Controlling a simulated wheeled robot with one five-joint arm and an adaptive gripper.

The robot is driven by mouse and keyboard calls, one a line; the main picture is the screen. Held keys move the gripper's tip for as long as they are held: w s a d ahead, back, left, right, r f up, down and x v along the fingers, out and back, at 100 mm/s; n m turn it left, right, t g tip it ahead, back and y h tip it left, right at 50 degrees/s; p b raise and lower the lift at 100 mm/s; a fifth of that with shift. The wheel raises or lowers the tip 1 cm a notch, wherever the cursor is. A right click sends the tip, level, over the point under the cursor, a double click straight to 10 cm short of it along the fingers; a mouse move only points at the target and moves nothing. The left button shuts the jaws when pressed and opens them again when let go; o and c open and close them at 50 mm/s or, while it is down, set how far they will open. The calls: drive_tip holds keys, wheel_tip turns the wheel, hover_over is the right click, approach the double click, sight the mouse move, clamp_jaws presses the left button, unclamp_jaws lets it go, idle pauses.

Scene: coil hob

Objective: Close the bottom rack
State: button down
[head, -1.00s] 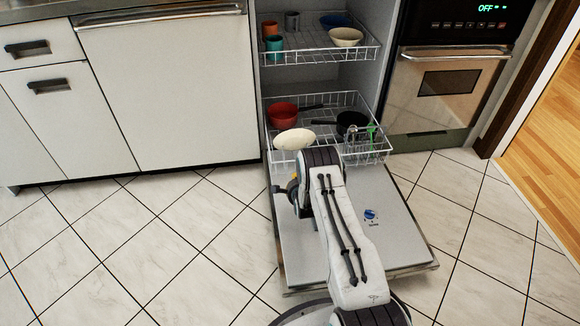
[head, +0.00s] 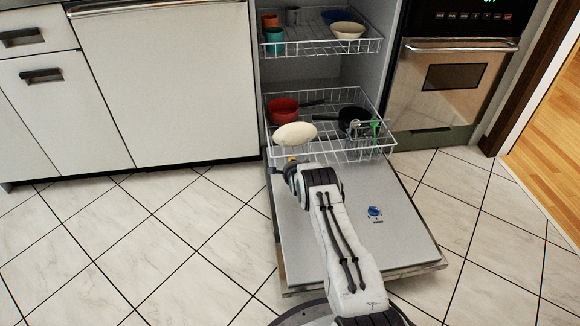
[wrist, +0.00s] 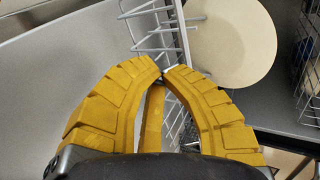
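The bottom rack (head: 341,157) is a white wire basket, pulled out over the lowered dishwasher door (head: 345,225). It holds a red pot (head: 284,110), a dark pan (head: 352,118) and a cream plate (head: 295,134). My gripper (wrist: 163,72) shows yellow fingers in the wrist view, with their tips brought together. The rack's wires (wrist: 158,35) are just past the tips; I cannot tell whether they touch. In the head view my gripper is near the rack's front left corner, mostly hidden by my arm. The plate (wrist: 232,42) also shows right of the tips.
The upper rack (head: 320,46) holds cups and bowls and is also out. Cabinets (head: 160,90) stand to the left and an oven (head: 448,80) to the right. The tiled floor (head: 130,235) is clear on both sides of the door.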

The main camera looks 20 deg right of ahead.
drive_tip(key=shift+w+d+b, duration=0.15)
drive_tip(key=shift+w+b, duration=0.35)
drive_tip(key=shift+w, duration=0.1)
drive_tip(key=shift+w+d+b, duration=0.15)
drive_tip(key=shift+w+b, duration=0.3)
drive_tip(key=shift+w, duration=0.15)
